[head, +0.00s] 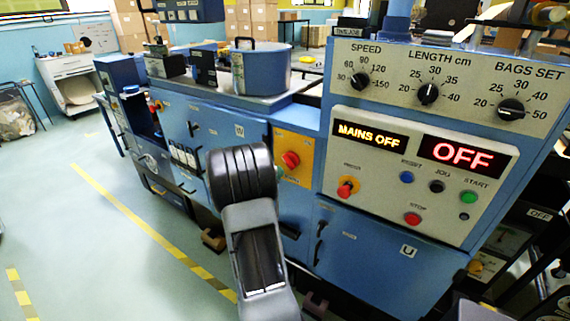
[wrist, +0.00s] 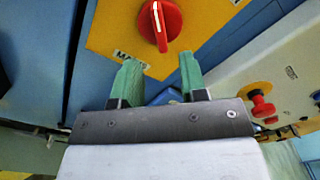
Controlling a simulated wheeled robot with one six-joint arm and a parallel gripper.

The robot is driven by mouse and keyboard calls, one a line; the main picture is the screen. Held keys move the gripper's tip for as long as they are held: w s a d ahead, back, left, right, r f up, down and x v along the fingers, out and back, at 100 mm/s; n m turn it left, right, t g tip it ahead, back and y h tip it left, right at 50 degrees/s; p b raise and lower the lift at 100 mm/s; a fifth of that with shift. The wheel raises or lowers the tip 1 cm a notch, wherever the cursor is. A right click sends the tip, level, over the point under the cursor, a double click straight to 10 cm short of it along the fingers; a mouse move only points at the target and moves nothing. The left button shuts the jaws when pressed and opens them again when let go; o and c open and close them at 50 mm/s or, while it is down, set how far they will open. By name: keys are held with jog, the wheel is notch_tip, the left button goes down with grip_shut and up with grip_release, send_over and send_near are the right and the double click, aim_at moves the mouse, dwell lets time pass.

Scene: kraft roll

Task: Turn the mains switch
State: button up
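The mains switch is a red rotary knob (head: 290,159) on a yellow plate (head: 304,143) on the blue machine front. In the wrist view the red knob (wrist: 160,22) has a white pointer line running nearly along its grip, and a partly hidden label sits below it. My gripper (wrist: 157,68) shows two green fingers, spread apart and empty, just short of the knob and not touching it. In the head view my dark arm stands left of the yellow plate, and the fingers are hidden there. A display on the panel reads MAINS OFF (head: 370,135).
The grey control panel (head: 400,210) right of the switch carries dials, an OFF display (head: 462,154) and several buttons. A red mushroom button (head: 347,189) on its left also shows in the wrist view (wrist: 262,107). Open floor (head: 95,240) with yellow tape lies at left.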

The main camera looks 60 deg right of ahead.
aim_at(286, 163)
jog(key=shift+d+p, duration=0.5)
jog(key=shift+d, duration=3.05)
grip_shut()
